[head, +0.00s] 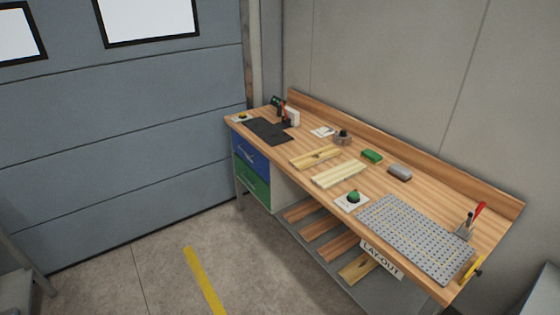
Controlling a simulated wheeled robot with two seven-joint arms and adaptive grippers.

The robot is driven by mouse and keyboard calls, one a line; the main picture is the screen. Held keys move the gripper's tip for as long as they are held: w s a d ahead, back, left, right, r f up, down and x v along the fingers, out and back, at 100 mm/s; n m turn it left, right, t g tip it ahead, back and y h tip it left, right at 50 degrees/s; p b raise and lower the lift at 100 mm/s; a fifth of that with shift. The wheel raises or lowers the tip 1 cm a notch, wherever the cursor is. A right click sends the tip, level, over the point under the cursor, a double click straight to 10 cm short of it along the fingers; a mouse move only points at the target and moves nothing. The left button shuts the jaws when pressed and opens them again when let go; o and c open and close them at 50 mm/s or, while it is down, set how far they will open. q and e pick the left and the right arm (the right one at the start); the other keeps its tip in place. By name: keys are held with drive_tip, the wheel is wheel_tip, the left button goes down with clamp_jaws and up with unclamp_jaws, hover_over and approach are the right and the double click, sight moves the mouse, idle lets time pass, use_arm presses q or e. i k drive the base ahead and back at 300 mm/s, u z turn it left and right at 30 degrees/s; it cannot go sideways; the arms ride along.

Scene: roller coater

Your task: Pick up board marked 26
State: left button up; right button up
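Two light wooden boards lie flat on the workbench top (290,192). One board (316,157) is farther back and more golden, and the other board (339,174) is paler and lies just in front of it. More boards lie on the lower shelf, including a light one (354,269) and several darker brown ones (322,228). No number 26 is readable on any board from here. Neither of my grippers shows in the head view.
On the bench are a grey perforated plate (415,237), a black mat (268,131), a drill (279,107), green (372,156) and grey (400,172) blocks, and a pen holder (464,233). A "LAYOUT" sign (381,259) hangs in front.

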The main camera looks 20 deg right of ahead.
sight(327, 180)
drive_tip(key=u, duration=0.5)
drive_tip(key=i, duration=1.8)
drive_tip(key=z, duration=0.25)
drive_tip(key=i, duration=0.95)
drive_tip(key=z, duration=1.6)
drive_tip(key=i, duration=0.7)
drive_tip(key=z, duration=0.6)
